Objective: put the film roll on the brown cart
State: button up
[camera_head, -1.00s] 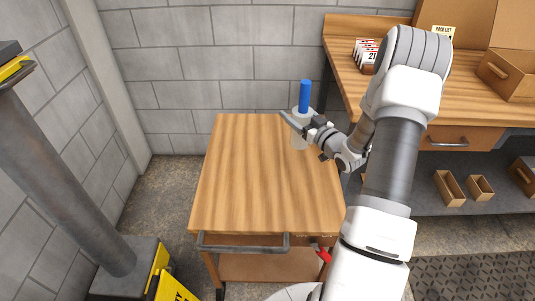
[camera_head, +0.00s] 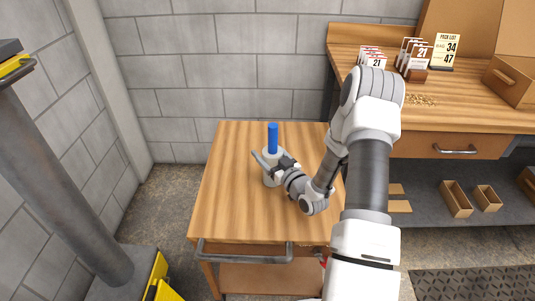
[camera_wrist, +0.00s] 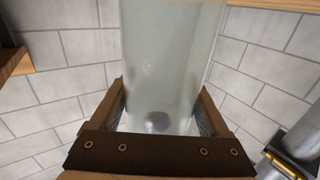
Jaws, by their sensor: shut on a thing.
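The film roll (camera_head: 272,178) is a pale, translucent upright cylinder with a blue core (camera_head: 272,138) sticking out of its top. In the wrist view the film roll (camera_wrist: 168,60) stands between the two fingers and fills the middle. My gripper (camera_head: 270,164) is shut on the film roll. The brown cart (camera_head: 228,200) has a wooden top and a grey push handle at its front. The roll is over the middle of the cart top, to the right of centre. I cannot tell whether its bottom touches the wood.
A wooden workbench (camera_head: 480,110) stands on the right with cards, a pick list (camera_head: 446,50) and a cardboard box (camera_head: 512,80). A grey column (camera_head: 70,190) with a yellow-edged base is on the left. A block wall is behind. The cart's left side is clear.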

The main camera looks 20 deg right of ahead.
jog(key=shift+r, duration=0.1)
jog(key=o, duration=1.6)
jog(key=shift+c, duration=0.2)
jog(key=s+d+p, duration=0.1)
jog(key=s+d, duration=0.1)
jog(key=s, duration=0.9)
jog(key=shift+s+d, duration=0.15)
jog(key=shift+s, duration=0.25)
